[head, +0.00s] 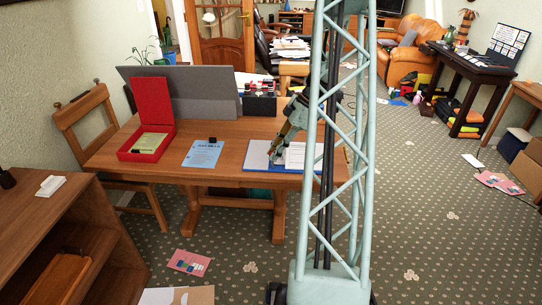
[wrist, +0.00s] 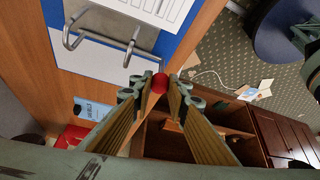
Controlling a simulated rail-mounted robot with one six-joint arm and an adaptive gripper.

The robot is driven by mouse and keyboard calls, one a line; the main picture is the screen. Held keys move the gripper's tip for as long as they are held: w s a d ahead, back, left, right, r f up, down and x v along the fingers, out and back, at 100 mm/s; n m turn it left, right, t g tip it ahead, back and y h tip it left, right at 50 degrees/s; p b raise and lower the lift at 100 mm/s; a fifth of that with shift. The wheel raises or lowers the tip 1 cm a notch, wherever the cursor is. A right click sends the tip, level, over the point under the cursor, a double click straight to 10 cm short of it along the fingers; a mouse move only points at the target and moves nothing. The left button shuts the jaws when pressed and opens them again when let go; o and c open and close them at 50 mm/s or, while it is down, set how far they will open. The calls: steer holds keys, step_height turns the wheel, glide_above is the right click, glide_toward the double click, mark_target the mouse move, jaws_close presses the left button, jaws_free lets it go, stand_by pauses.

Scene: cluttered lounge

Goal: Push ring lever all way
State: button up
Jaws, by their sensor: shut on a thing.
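The open blue binder (head: 254,160) lies on the right part of the wooden table in the head view. The wrist view shows its blue inside (wrist: 190,40), white paper (wrist: 160,8) and a bent metal ring mechanism (wrist: 92,38). My gripper (head: 273,158) reaches down over the binder. In the wrist view my gripper (wrist: 160,87) is shut on a small red knob (wrist: 159,80) between the fingertips. The knob looks like the end of the ring lever, but its joint with the metal is hard to see. In the head view the knob is too small to make out.
A red open box (head: 150,140), a blue sheet with a black clip (head: 203,153) and a grey panel (head: 185,92) are left of the binder on the table (head: 225,178). A wooden chair (head: 85,130) stands at the left. Papers (head: 190,262) lie on the carpet.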

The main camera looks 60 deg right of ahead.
stand_by(0.4)
steer(key=o, duration=0.8)
steer(key=shift+o, duration=0.2)
steer(key=shift+r, duration=0.1)
steer(key=v, duration=1.1)
steer(key=shift+s+d+r, duration=0.2)
steer(key=shift+r, duration=0.1)
